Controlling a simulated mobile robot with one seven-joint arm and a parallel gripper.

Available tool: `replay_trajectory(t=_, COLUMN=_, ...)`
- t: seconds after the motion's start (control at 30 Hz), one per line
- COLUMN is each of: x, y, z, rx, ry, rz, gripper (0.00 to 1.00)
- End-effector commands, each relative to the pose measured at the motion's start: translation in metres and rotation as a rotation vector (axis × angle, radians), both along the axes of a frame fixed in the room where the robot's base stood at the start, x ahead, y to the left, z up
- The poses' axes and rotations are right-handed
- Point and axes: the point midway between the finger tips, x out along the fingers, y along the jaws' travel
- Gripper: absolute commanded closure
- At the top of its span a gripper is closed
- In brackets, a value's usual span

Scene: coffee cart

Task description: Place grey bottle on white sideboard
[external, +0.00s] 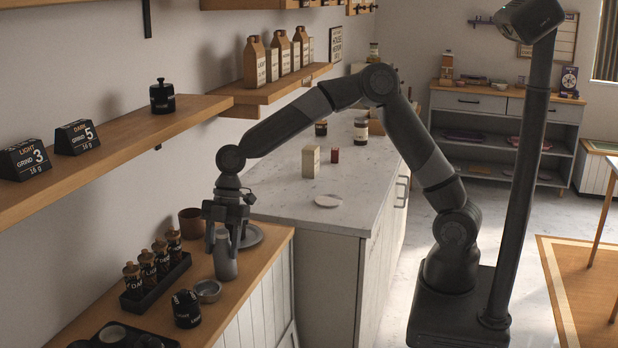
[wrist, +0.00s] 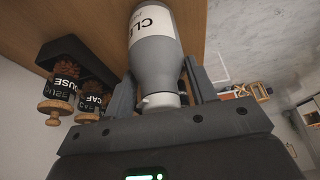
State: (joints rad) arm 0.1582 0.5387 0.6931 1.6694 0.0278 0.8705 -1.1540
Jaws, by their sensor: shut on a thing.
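The grey bottle (external: 225,262) is upright over the wooden counter at the lower left, with its neck between the fingers of my gripper (external: 228,236). I cannot tell whether its base touches the wood. In the wrist view the grey bottle (wrist: 156,62) shows a white label with dark letters, and my gripper (wrist: 160,98) is shut on its neck end. The white sideboard (external: 345,205), with a pale marble-like top, stands just behind and right of the wooden counter.
On the wooden counter (external: 264,245) a rack of small bottles (external: 157,285), a metal bowl (external: 208,290), a black jar (external: 186,309), a brown cup (external: 192,223) and a grey plate (external: 250,235) crowd the bottle. The sideboard holds a carton (external: 311,162) and white dish (external: 328,201); its near top is clear. A wooden shelf (external: 120,135) overhangs left.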

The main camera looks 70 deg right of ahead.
Motion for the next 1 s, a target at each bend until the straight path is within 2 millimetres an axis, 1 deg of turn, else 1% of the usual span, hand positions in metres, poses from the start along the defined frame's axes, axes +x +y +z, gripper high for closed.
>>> replay_trajectory(t=0.27, x=0.000, y=0.000, z=-0.001, rx=0.000, ry=-0.001, rz=0.001, gripper=0.80)
replay_trajectory(t=0.3, x=0.000, y=0.000, z=-0.002, rx=0.000, ry=0.000, rz=0.001, gripper=0.47)
replay_trajectory(t=0.57, x=0.000, y=0.000, z=-0.002, rx=0.000, ry=0.000, rz=0.001, gripper=0.27)
replay_trajectory(t=0.83, x=0.000, y=0.000, z=0.001, rx=0.000, ry=-0.001, rz=0.001, gripper=0.27)
replay_trajectory(t=0.93, x=0.001, y=-0.004, z=0.010, rx=0.000, ry=-0.003, rz=-0.001, gripper=0.27)
replay_trajectory(t=1.0, x=0.001, y=-0.008, z=0.021, rx=0.000, ry=-0.005, rz=-0.002, gripper=0.27)
